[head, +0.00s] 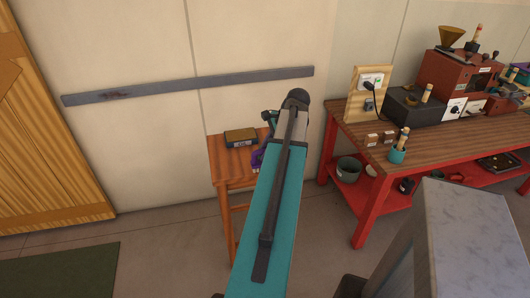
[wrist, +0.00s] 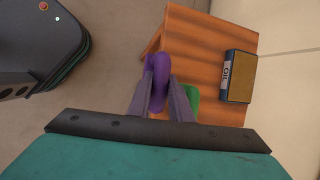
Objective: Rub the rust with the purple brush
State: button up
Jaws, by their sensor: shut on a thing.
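The purple brush (wrist: 158,66) shows in the wrist view between the fingers of my gripper (wrist: 166,82), which is shut on it. The brush is over the small wooden table, and I cannot tell whether it still touches the top. In the head view a bit of purple (head: 257,159) shows beside my arm, which hides most of the gripper. A dark rust patch (head: 116,96) marks the left part of the grey metal rail (head: 215,82) on the wall. A green object (wrist: 193,95) lies just right of the fingers, partly hidden.
A box labelled OIL (head: 240,137) lies on the small wooden table (head: 222,158). A red workbench (head: 362,205) with machines and jars stands to the right. A wooden door (head: 45,140) and a green mat (head: 65,270) are at left. Floor between mat and table is clear.

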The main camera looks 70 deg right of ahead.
grip_shut()
jog(key=shift+w+a, duration=0.25)
jog(key=shift+w, duration=0.35)
jog(key=w+a+f+n+g+y, duration=0.15)
jog(key=w+a+n, duration=0.25)
jog(key=w+a, duration=0.9)
jog(key=w+a+f+n+y, duration=0.1)
jog(key=w+a+f+n, duration=0.2)
jog(key=w+a, duration=1.05)
jog(key=w+a+f+n+g, duration=0.1)
jog(key=w+a+f+n, duration=0.1)
jog(key=a, duration=0.9)
jog(key=w+a+f+n+g+y, duration=0.1)
jog(key=w+a+n, duration=0.4)
jog(key=a, duration=0.5)
jog(key=w+a+f+n+g, duration=0.2)
jog(key=w+a+f+n, duration=0.1)
jog(key=a, duration=0.8)
jog(key=shift+w+a+f+n+y, duration=0.3)
jog(key=shift+w+a+f+y, duration=0.1)
jog(key=shift+f, duration=0.15)
